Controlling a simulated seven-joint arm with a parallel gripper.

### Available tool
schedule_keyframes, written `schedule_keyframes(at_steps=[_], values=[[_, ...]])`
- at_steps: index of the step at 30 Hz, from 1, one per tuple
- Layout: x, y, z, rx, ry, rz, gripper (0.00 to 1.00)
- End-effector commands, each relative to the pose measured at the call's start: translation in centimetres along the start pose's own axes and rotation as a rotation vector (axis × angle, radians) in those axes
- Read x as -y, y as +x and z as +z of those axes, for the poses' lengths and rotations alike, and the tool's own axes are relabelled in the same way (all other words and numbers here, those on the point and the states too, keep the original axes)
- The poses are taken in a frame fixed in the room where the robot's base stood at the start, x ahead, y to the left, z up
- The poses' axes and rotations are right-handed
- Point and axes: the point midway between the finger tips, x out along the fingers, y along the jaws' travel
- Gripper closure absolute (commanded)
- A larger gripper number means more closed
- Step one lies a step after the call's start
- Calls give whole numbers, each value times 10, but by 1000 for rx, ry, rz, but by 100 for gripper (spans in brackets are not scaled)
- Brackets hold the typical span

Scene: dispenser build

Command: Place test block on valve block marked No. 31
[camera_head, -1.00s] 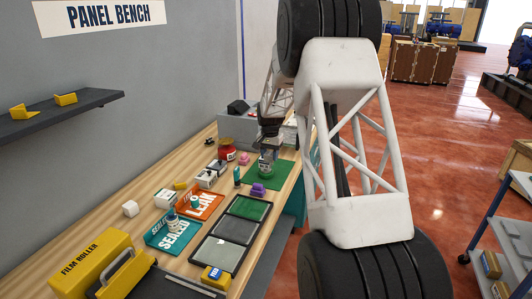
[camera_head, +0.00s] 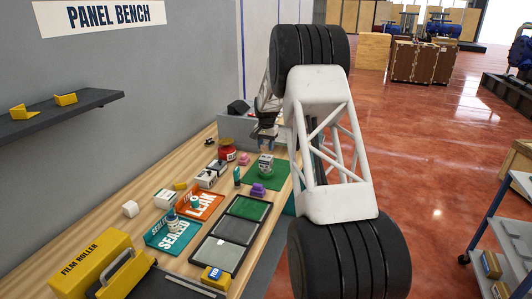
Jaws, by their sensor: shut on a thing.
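My gripper (camera_head: 263,136) is at the far end of the bench, raised above the green mat (camera_head: 284,180). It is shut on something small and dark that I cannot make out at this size. A small pale block with a green top (camera_head: 265,166) stands on the mat just below my gripper, apart from it. White and grey blocks (camera_head: 205,179) stand on the bench left of the mat. No number 31 is readable on any block, so I cannot tell which is the marked valve block or the test block.
An orange LEAK tray (camera_head: 211,207) and a teal SEALED tray (camera_head: 180,243) lie mid-bench with small items on them. A red jar (camera_head: 227,150), purple pieces (camera_head: 258,190) and a green bottle (camera_head: 237,176) stand near the mat. A yellow film roller (camera_head: 85,262) is in front.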

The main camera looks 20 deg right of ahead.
Motion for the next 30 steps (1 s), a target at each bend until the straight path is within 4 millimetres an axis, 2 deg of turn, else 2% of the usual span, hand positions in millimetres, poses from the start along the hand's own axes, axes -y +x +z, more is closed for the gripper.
schedule_keyframes(at_steps=[14, 24, 30], values=[[2, 0, -4, -1, 0, 0, 95], [2, 29, -4, 0, 0, 0, 95], [2, 35, -4, -1, 0, 0, 95]])
